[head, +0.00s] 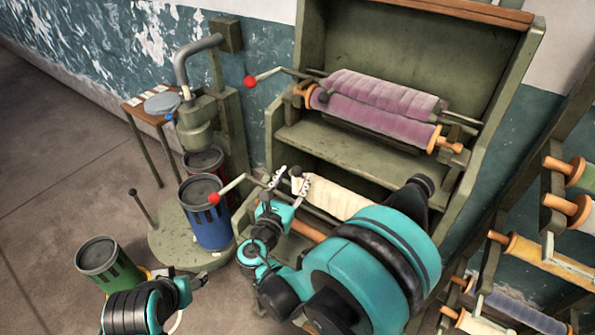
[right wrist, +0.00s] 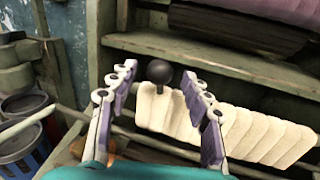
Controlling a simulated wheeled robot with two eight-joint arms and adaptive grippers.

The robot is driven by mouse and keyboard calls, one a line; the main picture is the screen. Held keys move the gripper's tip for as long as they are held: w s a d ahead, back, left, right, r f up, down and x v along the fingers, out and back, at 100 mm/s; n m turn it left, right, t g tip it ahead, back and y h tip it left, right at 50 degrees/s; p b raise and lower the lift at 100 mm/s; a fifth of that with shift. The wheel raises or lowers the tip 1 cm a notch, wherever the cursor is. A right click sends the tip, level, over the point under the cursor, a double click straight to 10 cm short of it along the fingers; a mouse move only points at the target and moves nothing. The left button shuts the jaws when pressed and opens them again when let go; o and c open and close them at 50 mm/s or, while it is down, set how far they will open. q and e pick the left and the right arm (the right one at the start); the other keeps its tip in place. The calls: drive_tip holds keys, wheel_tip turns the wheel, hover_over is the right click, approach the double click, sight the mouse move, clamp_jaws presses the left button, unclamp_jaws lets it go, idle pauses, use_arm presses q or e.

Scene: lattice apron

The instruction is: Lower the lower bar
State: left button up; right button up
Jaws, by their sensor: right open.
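The lower bar is a cream padded bar (head: 335,197) in the lower bay of the green cabinet, partly hidden by my right arm. It also shows in the right wrist view (right wrist: 235,128). A black ball knob (right wrist: 159,72) stands at its left end and shows in the head view too (head: 296,171). My right gripper (head: 291,187) is open, with its fingers on either side of the knob in the picture. In the right wrist view the knob appears between the fingertips; I cannot tell whether they touch it.
An upper bar with purple padding (head: 385,95) sits above a purple roll (head: 370,122). Red-knobbed levers stick out at the upper (head: 250,82) and lower left (head: 214,198). A blue can (head: 207,222) stands left of the cabinet. A spool rack (head: 540,255) is at right.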

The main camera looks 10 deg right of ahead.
drive_tip(key=shift+x, duration=1.6)
clamp_jaws()
